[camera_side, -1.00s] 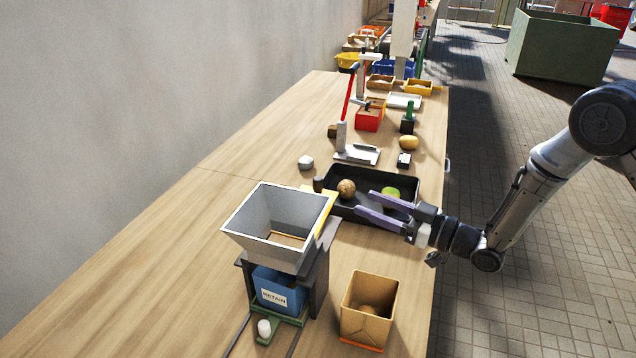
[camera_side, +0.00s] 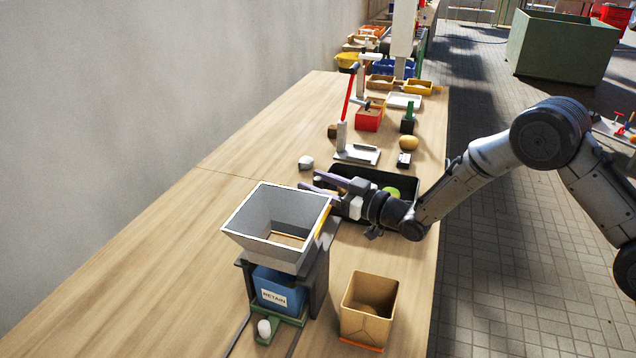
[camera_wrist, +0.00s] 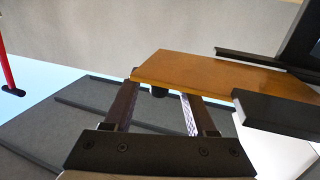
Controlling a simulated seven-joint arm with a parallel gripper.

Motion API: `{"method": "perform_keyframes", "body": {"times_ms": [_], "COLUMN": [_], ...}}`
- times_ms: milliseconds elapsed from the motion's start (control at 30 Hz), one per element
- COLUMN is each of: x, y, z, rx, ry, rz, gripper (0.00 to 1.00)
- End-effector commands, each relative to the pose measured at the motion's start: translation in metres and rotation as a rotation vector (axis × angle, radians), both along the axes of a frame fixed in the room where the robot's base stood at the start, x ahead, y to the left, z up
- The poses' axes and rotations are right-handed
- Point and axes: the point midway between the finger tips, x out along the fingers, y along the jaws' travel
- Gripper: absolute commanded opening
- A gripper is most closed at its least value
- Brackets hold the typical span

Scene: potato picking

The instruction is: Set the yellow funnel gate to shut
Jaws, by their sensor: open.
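The yellow funnel gate (camera_side: 323,222) shows as a narrow strip along the right side of the grey funnel (camera_side: 240,228). In the wrist view the gate (camera_wrist: 215,75) is a flat orange-yellow plate between dark rails, its near end at my finger tips. My gripper (camera_side: 316,182) is open, level with the funnel's back right corner, above the black tray; it also shows in the wrist view (camera_wrist: 158,92). Its two fingers are apart with nothing held between them. Whether the fingers touch the gate I cannot tell. A blue bin (camera_side: 280,291) labelled RETAIN stands below the funnel.
The black tray (camera_side: 403,176) holds a green item (camera_side: 391,192) and lies under my gripper. A cardboard box (camera_side: 366,325) stands front right. A scale-like stand (camera_side: 357,155) with a red lever is behind. The table's left side is clear.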

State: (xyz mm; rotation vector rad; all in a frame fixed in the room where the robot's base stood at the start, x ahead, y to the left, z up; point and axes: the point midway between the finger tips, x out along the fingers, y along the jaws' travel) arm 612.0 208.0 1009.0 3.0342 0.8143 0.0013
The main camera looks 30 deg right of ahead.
Motion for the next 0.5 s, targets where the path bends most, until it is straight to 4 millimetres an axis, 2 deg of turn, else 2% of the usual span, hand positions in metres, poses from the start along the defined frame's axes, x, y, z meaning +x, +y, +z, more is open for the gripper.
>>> {"method": "perform_keyframes", "body": {"times_ms": [233, 500], "x": [0.0003, 0.0001], "y": [0.0002, 0.0000], "z": [-0.0002, -0.0002], "rx": [-0.001, -0.001], "ry": [0.001, 0.001], "rz": [0.000, 0.000], "gripper": [0.55, 0.06]}}
